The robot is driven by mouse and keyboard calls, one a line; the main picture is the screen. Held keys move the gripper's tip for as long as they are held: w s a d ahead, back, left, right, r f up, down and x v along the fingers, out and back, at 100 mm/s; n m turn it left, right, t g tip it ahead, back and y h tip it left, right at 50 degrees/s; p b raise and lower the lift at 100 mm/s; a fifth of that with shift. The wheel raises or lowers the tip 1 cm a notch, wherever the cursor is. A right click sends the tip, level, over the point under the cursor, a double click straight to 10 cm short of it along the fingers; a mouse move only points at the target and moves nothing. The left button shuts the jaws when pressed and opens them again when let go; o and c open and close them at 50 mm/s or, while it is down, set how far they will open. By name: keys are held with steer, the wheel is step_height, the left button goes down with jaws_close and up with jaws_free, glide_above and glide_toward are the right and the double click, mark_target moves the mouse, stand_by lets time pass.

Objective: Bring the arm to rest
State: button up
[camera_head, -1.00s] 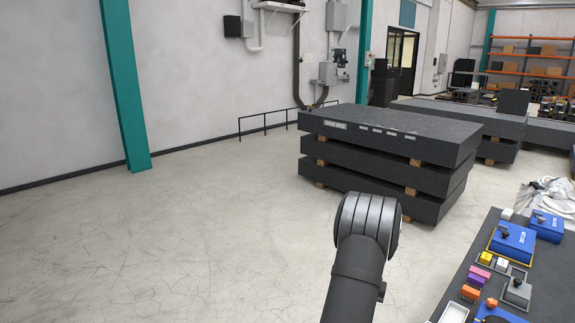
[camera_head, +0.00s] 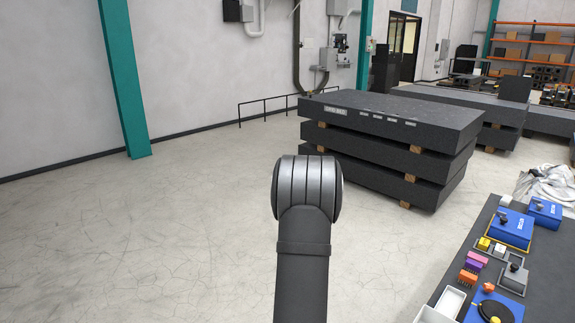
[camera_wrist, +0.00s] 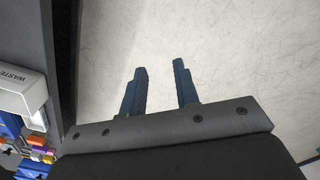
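In the wrist view my gripper (camera_wrist: 160,80) shows two dark blue fingers standing apart with bare pale floor between them. It is open and holds nothing. It hangs over the floor beside the dark edge of a work surface. In the head view one of my arm's joints and a link stand upright near the middle of the picture. The gripper itself does not show in the head view.
A dark bench (camera_head: 455,277) at lower right carries blue boxes (camera_head: 510,229), small coloured blocks and a white tray (camera_head: 452,301). A white bin marked WASTE (camera_wrist: 20,92) shows at left in the wrist view. Stacked granite slabs (camera_head: 390,150) stand behind my arm. Floor at left is clear.

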steer(key=s+a+n, duration=0.1)
steer(key=s+a, duration=0.2)
steer(key=a, duration=0.2)
steer(key=shift+a, duration=0.15)
steer(key=shift+s+r, duration=0.1)
steer(key=shift+r, duration=0.05)
steer(key=s+d+r+m+t, duration=0.1)
steer(key=s+d+r+m, duration=0.1)
steer(key=s+d+r, duration=0.45)
steer(key=s+d+r+m, duration=0.1)
steer(key=s+d+r, duration=0.3)
steer(key=s+r, duration=0.5)
steer(key=s+d+r+m+h, duration=0.25)
steer(key=s+r, duration=0.25)
steer(key=s, duration=0.6)
steer(key=s+a+r+t, duration=0.1)
steer(key=s+a+t, duration=0.3)
steer(key=s+a, duration=0.1)
steer(key=shift+s+a+r+n, duration=0.15)
steer(key=shift+s+a+n, duration=0.2)
steer(key=shift+n, duration=0.1)
